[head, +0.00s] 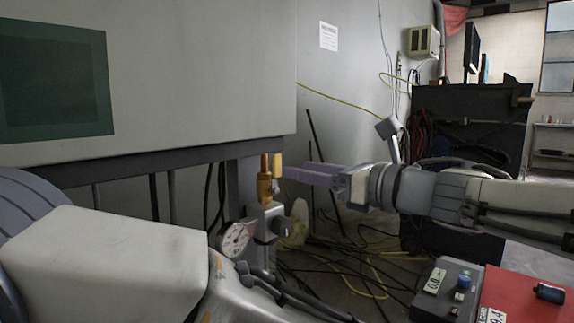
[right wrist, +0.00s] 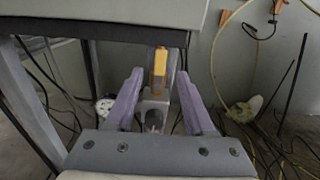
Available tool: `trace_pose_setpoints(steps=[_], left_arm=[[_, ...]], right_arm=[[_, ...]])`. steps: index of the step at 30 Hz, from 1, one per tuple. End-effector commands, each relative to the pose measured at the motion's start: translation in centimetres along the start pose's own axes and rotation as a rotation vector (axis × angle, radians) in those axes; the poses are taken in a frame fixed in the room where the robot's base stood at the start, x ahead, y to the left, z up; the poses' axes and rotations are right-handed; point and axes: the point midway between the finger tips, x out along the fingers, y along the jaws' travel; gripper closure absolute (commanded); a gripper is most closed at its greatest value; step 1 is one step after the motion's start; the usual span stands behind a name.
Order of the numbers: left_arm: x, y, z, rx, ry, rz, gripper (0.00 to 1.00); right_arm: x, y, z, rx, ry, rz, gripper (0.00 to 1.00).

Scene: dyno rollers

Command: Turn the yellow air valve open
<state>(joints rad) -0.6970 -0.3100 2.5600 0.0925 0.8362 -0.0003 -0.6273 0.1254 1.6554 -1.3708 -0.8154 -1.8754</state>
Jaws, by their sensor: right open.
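The yellow air valve handle (head: 278,163) stands upright beside a brass fitting (head: 264,180), on top of a grey block with a round gauge (head: 236,240). My right gripper (head: 292,172) comes in from the right, its purple fingers pointing at the handle, with the tips close to it. In the right wrist view the yellow handle (right wrist: 160,62) is upright between the lines of the two spread fingers (right wrist: 160,76), which are open and empty. Whether the tips reach past the handle is hard to tell. My left arm crosses the lower left; its gripper is not in view.
Cables (head: 360,262) lie on the floor. A grey control box (head: 445,290) and a red surface (head: 520,300) are at the lower right, below my right arm.

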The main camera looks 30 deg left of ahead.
Motion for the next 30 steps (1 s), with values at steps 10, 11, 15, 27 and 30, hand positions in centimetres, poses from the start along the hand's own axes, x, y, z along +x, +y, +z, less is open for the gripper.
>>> trace_pose_setpoints(steps=[10,11,15,27,30], left_arm=[[-0.5,0.0,0.0,0.0,0.0,0.0,0.5],[-0.5,0.0,0.0,0.0,0.0,0.0,0.5],[-0.5,0.0,0.0,0.0,0.0,0.0,0.5],[-1.4,0.1,-0.1,0.0,0.0,0.0,0.5],[-2.7,0.2,-0.1,0.0,0.0,0.0,0.5]], right_arm=[[-3.3,0.0,-0.1,0.0,0.001,0.001,0.46],[-3.3,0.0,-0.1,0.0,0.001,0.001,0.46],[-3.3,0.0,-0.1,-0.001,0.001,0.001,0.46],[-3.7,-1.2,0.4,0.154,-0.012,-0.089,0.46],[-5.0,-3.7,0.2,0.47,-0.044,-0.265,0.46]])
